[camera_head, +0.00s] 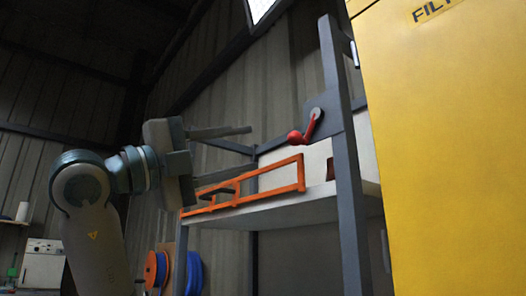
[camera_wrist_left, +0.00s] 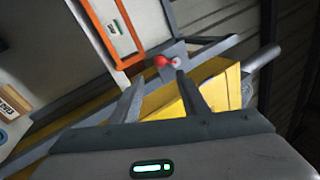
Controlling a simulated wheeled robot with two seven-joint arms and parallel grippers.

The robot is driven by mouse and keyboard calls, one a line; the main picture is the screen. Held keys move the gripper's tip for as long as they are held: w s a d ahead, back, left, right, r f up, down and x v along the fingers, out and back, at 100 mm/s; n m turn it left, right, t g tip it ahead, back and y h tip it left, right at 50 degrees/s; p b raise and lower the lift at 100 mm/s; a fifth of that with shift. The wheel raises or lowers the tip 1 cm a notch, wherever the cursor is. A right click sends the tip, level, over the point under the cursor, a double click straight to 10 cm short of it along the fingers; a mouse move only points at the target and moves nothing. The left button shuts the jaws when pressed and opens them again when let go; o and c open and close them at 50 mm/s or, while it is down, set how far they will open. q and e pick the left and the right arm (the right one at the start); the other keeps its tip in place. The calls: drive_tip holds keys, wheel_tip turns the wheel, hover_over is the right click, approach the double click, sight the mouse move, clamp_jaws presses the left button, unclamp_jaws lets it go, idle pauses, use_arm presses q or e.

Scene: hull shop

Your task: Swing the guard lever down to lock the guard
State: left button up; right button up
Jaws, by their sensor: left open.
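The guard lever (camera_head: 309,128) is a short red arm on a round grey pivot, fixed to a dark plate on the rack's upright post. It slants down and left from the pivot and ends in a red knob (camera_head: 295,137). The knob also shows in the left wrist view (camera_wrist_left: 160,62), beyond and between my fingertips. The guard (camera_head: 303,172) is an orange rectangular frame along the shelf's front edge, below the lever. My left gripper (camera_head: 248,151) is open and empty, its fingers pointing right towards the knob with a gap between. My right gripper is not seen.
The grey rack post (camera_head: 342,160) stands just right of the lever, and a tall yellow cabinet (camera_head: 440,150) fills the right side. The shelf (camera_head: 270,210) lies below my gripper. Orange and blue reels (camera_head: 160,268) hang lower left.

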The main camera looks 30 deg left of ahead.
use_arm(q)
drive_tip(key=v, duration=0.6)
drive_tip(key=shift+b, duration=0.4)
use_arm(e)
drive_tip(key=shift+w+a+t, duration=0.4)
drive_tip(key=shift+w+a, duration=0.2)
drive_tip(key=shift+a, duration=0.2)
use_arm(q)
drive_tip(key=shift+s, duration=0.1)
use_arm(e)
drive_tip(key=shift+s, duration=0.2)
